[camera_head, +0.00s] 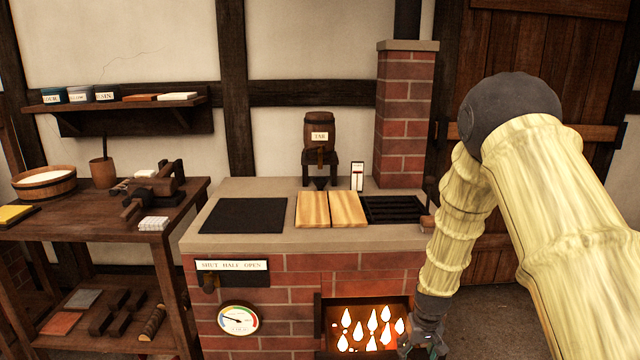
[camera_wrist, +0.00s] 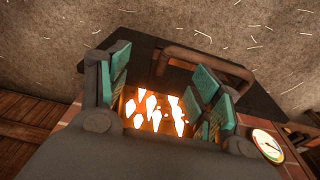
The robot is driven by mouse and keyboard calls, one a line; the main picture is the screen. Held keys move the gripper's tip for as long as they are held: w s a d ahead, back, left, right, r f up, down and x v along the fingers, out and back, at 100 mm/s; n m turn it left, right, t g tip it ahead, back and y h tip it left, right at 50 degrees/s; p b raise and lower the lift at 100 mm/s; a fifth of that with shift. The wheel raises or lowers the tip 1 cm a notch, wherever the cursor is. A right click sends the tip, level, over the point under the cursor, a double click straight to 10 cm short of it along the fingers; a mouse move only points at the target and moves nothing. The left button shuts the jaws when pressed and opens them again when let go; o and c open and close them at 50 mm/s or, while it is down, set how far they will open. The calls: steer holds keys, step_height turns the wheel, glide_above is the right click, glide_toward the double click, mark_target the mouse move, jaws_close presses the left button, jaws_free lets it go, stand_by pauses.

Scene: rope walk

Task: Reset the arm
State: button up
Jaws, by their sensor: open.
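My arm comes in from the right in the head view and hangs down beside the brick stove (camera_head: 290,335). My gripper (camera_head: 425,343) is low at the right edge of the fire opening, partly cut off by the frame. In the wrist view my gripper (camera_wrist: 163,80) is open, its teal-padded fingers apart with nothing held between them. Beyond the fingers is a dark panel (camera_wrist: 265,100) with a brown bar handle (camera_wrist: 215,62); whether a finger touches it I cannot tell. The glowing fire (camera_head: 370,328) shows in the opening and between my fingers (camera_wrist: 155,108).
The stove top holds a dark plate (camera_head: 243,215), wooden boards (camera_head: 330,208) and a black grate (camera_head: 392,208). A small barrel (camera_head: 320,130) stands behind. A gauge (camera_head: 238,318) is on the brick front. A wooden workbench (camera_head: 190,205) stands left; a plank door (camera_head: 540,50) is behind my arm.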

steer(key=s+f+g, duration=0.1)
steer(key=s+f, duration=0.6)
steer(key=s, duration=0.3)
steer(key=s+f, duration=0.8)
steer(key=s, duration=0.3)
steer(key=s+a+f, duration=0.2)
steer(key=s, duration=0.9)
steer(key=s+a+f, duration=0.1)
steer(key=s, duration=1)
step_height(320, 180, down, 10)
steer(key=b, duration=1)
step_height(320, 180, up, 20)
steer(key=p, duration=1.9)
steer(key=shift+s+f+m+g+p, duration=0.15)
steer(key=shift+s+m+g+p, duration=0.15)
steer(key=shift+m+p, duration=0.1)
